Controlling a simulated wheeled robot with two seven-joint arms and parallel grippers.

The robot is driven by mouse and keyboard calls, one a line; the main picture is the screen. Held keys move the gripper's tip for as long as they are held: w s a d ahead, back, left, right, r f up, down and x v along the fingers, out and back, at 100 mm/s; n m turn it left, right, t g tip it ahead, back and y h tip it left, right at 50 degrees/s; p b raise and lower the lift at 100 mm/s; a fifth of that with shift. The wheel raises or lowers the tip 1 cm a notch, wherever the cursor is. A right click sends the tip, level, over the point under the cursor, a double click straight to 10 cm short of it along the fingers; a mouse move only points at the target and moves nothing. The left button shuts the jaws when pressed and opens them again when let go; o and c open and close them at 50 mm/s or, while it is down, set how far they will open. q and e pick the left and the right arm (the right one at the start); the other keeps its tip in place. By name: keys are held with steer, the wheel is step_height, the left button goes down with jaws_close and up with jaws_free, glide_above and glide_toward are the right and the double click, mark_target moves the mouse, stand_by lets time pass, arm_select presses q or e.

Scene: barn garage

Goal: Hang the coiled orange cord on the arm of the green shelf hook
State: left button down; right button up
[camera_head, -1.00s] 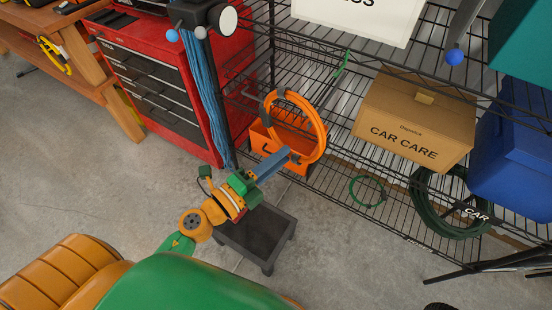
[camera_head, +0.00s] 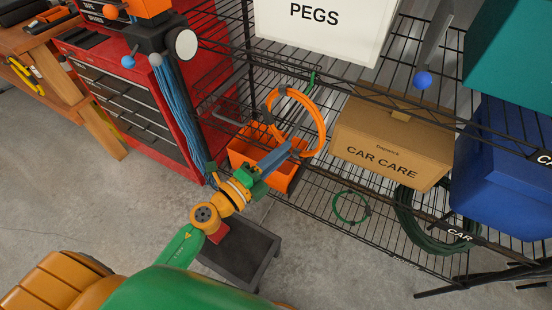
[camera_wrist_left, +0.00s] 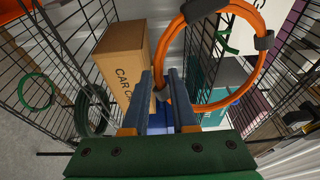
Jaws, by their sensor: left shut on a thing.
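The coiled orange cord (camera_head: 324,126) is a ring with dark wraps, held upright in front of the wire shelf. My left gripper (camera_head: 289,148) is shut on its lower part. In the left wrist view, the blue-grey fingers (camera_wrist_left: 168,86) close around a dark wrap at the edge of the cord (camera_wrist_left: 262,62). A small green piece (camera_head: 311,80), seemingly the shelf hook, shows just above the ring. A green strip (camera_wrist_left: 226,40) shows through the ring in the wrist view. I cannot tell the hook's arm clearly. The cord appears apart from the hook. My right gripper is out of view.
An orange bin (camera_head: 243,152) sits behind the gripper, left of the cord. The CAR CARE box (camera_head: 375,150) is to the right. Green hose coils (camera_head: 338,212) hang lower on the shelf. A red tool chest (camera_head: 185,50) and blue cords (camera_head: 178,110) stand left. A dark stool (camera_head: 235,250) is below.

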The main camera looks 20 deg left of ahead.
arm_select(q)
steer(key=w+d+f+b, duration=0.1)
steer(key=w+b, duration=0.1)
steer(key=w, duration=0.5)
steer(key=shift+w+d+f, duration=0.2)
steer(key=shift+d+f, duration=0.05)
steer(key=shift+f, duration=0.15)
stand_by(0.6)
steer(key=c, duration=0.6)
jaws_free()
steer(key=shift+c, duration=0.2)
